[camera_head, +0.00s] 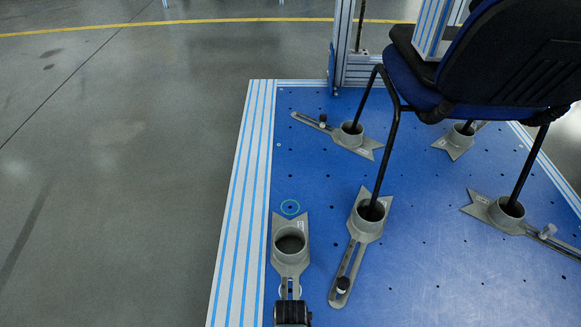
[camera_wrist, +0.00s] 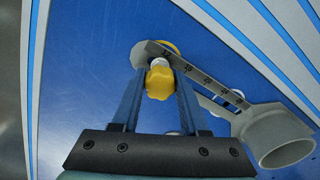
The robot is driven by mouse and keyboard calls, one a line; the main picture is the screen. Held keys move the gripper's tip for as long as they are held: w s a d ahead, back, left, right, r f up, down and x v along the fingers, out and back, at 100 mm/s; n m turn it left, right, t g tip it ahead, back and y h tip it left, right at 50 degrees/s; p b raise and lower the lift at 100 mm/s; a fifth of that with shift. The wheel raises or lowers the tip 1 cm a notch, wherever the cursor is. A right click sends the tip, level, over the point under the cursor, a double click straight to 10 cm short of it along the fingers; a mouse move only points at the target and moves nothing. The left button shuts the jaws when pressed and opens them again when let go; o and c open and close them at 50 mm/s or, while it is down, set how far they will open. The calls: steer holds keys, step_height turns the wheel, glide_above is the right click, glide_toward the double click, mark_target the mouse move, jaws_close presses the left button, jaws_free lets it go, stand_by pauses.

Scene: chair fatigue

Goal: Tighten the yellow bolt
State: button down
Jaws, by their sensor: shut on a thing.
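The yellow bolt (camera_wrist: 160,84) shows in the wrist view as a lobed knob with a pale shank, at the end of a grey slotted bracket (camera_wrist: 207,82). My gripper (camera_wrist: 160,77) has its two blue fingers on either side of the knob and is shut on it. The same bracket, with an empty round cup (camera_head: 290,242), lies at the plate's left edge in the head view. There, a dark part of my arm covers the bracket's lower end and the yellow bolt is hidden.
A dark chair (camera_head: 500,50) stands on the blue plate (camera_head: 315,180), its legs in several other grey cups, one close right of the bracket (camera_head: 368,215). Grey floor (camera_head: 110,180) is clear at left.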

stand_by(0.3)
steer(key=m, duration=0.4)
steer(key=shift+p, duration=0.3)
steer(key=shift+c, duration=2.2)
jaws_free()
steer(key=n, duration=0.3)
steer(key=shift+n, duration=0.3)
